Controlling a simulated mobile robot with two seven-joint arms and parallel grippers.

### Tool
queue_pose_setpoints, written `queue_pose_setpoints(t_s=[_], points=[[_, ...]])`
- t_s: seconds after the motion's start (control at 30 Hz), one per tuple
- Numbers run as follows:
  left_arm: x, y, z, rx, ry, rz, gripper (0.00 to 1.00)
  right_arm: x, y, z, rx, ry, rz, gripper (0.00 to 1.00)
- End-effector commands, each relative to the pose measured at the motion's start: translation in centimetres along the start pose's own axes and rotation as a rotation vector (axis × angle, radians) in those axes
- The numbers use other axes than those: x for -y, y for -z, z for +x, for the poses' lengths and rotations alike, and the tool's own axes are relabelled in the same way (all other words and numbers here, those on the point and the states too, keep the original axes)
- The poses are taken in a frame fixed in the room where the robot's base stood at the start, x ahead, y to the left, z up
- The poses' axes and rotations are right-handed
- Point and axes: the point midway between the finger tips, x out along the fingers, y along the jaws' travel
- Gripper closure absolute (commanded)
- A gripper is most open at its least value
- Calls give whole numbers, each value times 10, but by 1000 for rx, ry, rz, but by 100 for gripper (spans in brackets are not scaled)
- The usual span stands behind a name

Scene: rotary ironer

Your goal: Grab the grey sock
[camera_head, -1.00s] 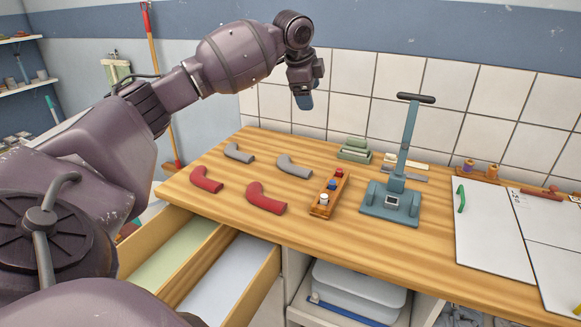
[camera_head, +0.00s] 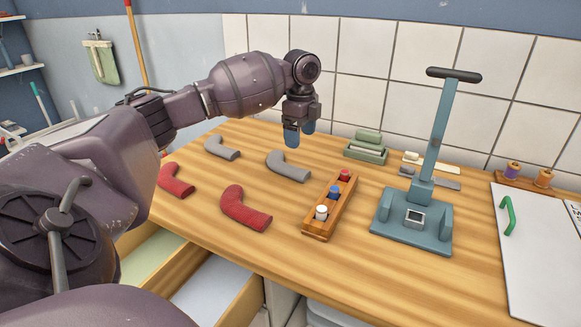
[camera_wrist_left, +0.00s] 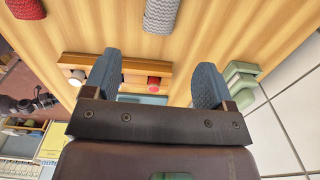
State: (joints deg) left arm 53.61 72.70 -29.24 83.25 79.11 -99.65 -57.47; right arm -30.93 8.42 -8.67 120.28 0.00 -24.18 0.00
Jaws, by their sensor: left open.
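Two grey socks lie bent on the wooden table: one further left (camera_head: 222,148), the other nearer the middle (camera_head: 288,165). Two red socks lie in front of them, one at the left (camera_head: 175,180) and one nearer the middle (camera_head: 245,208). My left gripper (camera_head: 298,136) is open and empty, fingers down, above the table just behind the middle grey sock. A grey sock (camera_wrist_left: 163,14) and a red sock (camera_wrist_left: 94,14) lie beyond the fingertips, at the top edge. My right gripper is not in view.
A wooden holder (camera_head: 309,232) with small bottles stands right of the socks. A green-grey stack (camera_head: 366,147) is behind it. A blue-grey press with an upright handle (camera_head: 436,128) stands further right. Open drawers (camera_head: 150,257) are below the front edge.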

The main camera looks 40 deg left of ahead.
Motion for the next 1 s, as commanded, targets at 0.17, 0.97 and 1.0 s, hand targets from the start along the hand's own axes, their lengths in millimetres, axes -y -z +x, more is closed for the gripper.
queue_pose_setpoints(t_s=[0.17,0.97,1.0], points=[[0,0,15,3,-7,-1,22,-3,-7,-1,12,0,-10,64],[0,3,106,4,-10,0,22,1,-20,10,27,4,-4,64],[0,3,110,4,-8,0,22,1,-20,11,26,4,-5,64]])
